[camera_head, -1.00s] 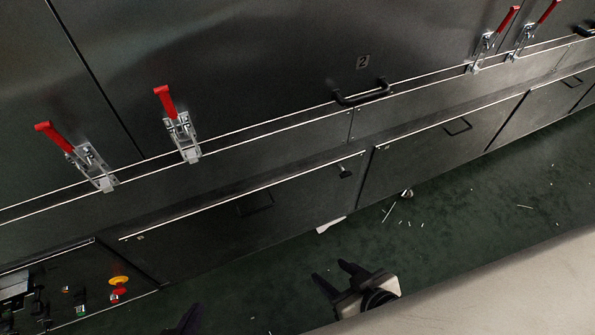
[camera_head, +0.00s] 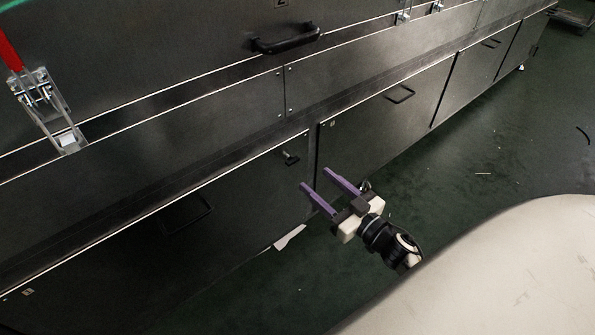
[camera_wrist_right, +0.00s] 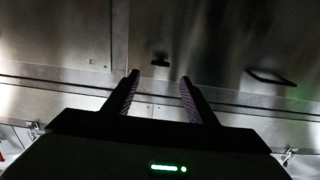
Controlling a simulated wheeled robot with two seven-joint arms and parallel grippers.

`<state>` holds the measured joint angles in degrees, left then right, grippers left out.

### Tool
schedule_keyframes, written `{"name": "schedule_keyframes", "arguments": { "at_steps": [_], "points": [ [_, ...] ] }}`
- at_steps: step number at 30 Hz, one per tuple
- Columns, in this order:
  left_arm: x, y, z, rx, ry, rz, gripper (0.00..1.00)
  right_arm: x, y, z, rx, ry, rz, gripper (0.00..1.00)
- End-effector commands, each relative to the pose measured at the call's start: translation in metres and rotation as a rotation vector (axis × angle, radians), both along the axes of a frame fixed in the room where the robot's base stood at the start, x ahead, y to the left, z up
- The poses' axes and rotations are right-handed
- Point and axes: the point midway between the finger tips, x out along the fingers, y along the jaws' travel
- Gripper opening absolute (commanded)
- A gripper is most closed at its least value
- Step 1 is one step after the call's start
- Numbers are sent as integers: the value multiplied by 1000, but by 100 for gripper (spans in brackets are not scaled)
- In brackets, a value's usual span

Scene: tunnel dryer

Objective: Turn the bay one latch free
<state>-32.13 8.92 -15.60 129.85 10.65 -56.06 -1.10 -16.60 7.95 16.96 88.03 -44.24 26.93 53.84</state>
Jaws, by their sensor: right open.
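A small black T-shaped latch (camera_head: 290,158) sits near the top right corner of a dark lower panel (camera_head: 235,205). It also shows in the wrist view as a small dark bar (camera_wrist_right: 160,61), just beyond and between the fingertips. My right gripper (camera_head: 316,179) is open and empty, its purple-tinted fingers pointing at the panels, below and right of the latch in the head view. The wrist view shows the right gripper's two fingers (camera_wrist_right: 160,80) spread apart, with nothing between them. I cannot read the panel's number. My left gripper is out of view.
A red-handled toggle clamp (camera_head: 45,110) is at the upper left. A black pull handle (camera_head: 286,40) is on the upper door, and a recessed dark handle (camera_head: 187,213) is on the lower panel. Green floor (camera_head: 480,170) is open at the right. A pale scrap (camera_head: 289,237) lies at the panel's foot.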

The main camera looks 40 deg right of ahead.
Motion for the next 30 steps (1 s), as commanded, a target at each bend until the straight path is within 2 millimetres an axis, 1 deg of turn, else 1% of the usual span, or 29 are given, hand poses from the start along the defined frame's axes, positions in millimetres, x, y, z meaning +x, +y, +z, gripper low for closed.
{"name": "schedule_keyframes", "arguments": {
  "at_steps": [1, 4, 9, 12, 15, 19, 27, 29, 30],
  "points": [
    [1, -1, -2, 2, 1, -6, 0, 9, 1, 1, -1, -4, 1, 52],
    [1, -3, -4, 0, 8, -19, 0, 27, 2, 0, -2, -3, 0, 52],
    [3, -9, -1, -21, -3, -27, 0, 59, 5, 0, -2, -3, 0, 52],
    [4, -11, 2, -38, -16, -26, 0, 74, 6, -1, -2, -1, -1, 52],
    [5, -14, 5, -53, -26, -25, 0, 84, 7, 0, -1, -1, -1, 52],
    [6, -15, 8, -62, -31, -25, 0, 91, 7, 0, -1, 1, -1, 52],
    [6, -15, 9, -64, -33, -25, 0, 92, 7, 1, -1, 1, -1, 52],
    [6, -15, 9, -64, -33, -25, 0, 92, 7, 1, -1, 1, -1, 41],
    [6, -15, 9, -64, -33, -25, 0, 92, 7, 1, -1, 1, -1, 35]
  ]
}}
